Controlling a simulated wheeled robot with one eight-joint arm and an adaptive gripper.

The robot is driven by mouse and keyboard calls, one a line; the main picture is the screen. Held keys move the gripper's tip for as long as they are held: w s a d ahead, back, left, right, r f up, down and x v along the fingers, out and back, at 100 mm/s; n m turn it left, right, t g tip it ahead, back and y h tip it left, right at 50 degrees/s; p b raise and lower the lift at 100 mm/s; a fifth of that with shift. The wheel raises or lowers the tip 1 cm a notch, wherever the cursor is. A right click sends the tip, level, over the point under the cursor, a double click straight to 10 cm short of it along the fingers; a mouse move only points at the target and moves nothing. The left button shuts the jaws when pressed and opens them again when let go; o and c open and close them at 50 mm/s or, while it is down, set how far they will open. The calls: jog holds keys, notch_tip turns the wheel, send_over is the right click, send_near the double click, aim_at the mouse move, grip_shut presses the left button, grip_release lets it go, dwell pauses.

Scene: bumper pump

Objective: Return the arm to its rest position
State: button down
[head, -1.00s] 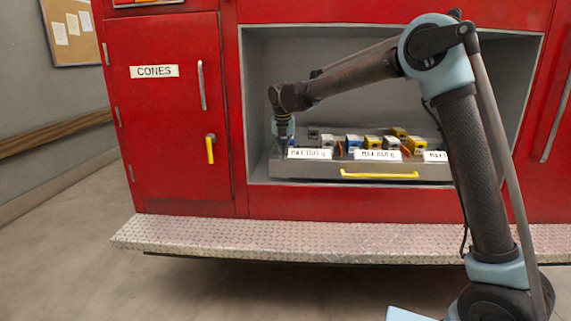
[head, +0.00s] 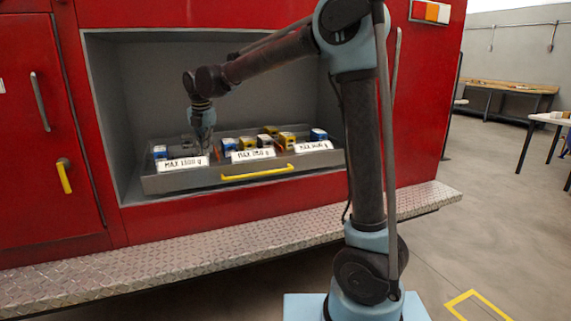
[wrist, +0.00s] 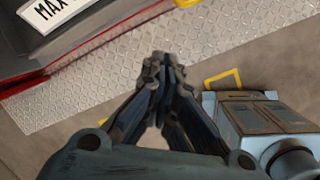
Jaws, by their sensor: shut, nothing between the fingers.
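My arm reaches forward and is bent at the elbow in the head view. My gripper (head: 207,150) hangs down in front of the left part of the grey tray (head: 310,163). In the wrist view my gripper (wrist: 162,60) has its fingertips together with nothing between them. The metal tread step (wrist: 100,85) and floor show beyond the fingertips.
The tray has a yellow handle (head: 257,173), MAX labels, and several blue and yellow blocks. It sits in an open compartment of a red truck (head: 60,20). The tread step (head: 200,257) juts out below.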

jog(key=s+d+f+m, duration=0.1)
jog(key=s+d+m, duration=0.3)
jog(key=d, duration=0.7)
jog(key=s+d+f+m, duration=0.1)
jog(key=s+d+m, duration=0.1)
jog(key=d+m, duration=0.7)
jog(key=s+d+m, duration=0.3)
jog(key=d, duration=1.1)
jog(key=s+d+f+m, duration=1.5)
jog(key=s+f+m, duration=0.1)
jog(key=s, duration=0.2)
jog(key=shift+s+f+m+h, duration=0.15)
jog(key=shift+s+m+h, duration=0.15)
jog(key=shift+s+h, duration=0.1)
jog(key=shift+d, duration=0.1)
